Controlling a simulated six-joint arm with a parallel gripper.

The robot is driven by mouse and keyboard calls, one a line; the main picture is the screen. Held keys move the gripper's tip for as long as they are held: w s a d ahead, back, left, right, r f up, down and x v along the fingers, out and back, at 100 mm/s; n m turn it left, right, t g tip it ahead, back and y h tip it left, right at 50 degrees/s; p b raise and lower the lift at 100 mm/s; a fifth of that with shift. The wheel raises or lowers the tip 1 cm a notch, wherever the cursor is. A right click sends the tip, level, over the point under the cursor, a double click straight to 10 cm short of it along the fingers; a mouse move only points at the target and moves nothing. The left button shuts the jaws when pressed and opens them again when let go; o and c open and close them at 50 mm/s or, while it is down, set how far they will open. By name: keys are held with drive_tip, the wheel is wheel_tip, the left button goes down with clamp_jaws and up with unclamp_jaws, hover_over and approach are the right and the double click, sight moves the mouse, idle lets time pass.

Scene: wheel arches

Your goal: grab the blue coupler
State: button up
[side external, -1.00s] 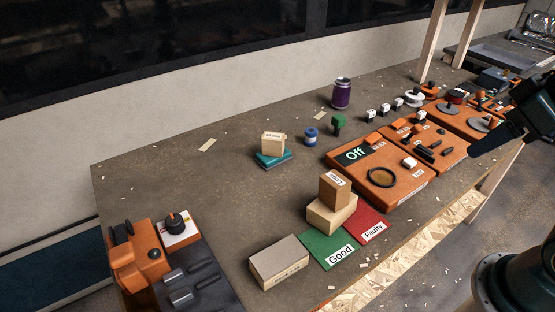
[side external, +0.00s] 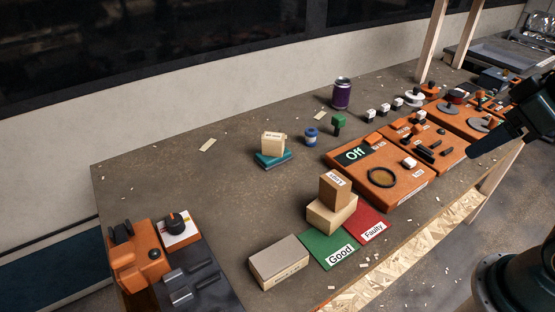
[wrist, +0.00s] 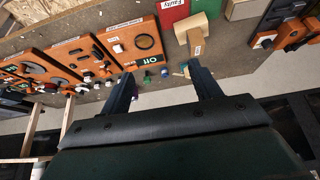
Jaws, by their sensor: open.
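In the wrist view a small blue spot that looks like the coupler (wrist: 165,72) shows in the distance between my fingers. My gripper (side external: 474,154) is at the right edge of the side view, over the orange panels and well away from the coupler. In the wrist view my gripper (wrist: 160,70) has its two dark fingers wide apart with nothing held.
A green part (side external: 338,123) stands just right of the coupler, and a teal block (side external: 273,160) with a cream box on top is to its left. A purple can (side external: 342,95) stands behind. Orange panels (side external: 405,190) and stacked cardboard boxes (side external: 331,215) are nearer the front. The bench's left middle is mostly clear.

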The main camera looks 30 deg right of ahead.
drive_tip(key=n+g+y, duration=0.2)
drive_tip(key=n, duration=0.3)
hover_over(314, 131)
drive_tip(key=s+d, duration=0.2)
drive_tip(key=s, duration=0.2)
wheel_tip(314, 131, down, 16)
drive_tip(key=shift+s+a, duration=0.1)
drive_tip(key=shift+s, duration=0.05)
drive_tip(key=shift+f, duration=0.15)
drive_tip(key=shift+x, duration=4.25)
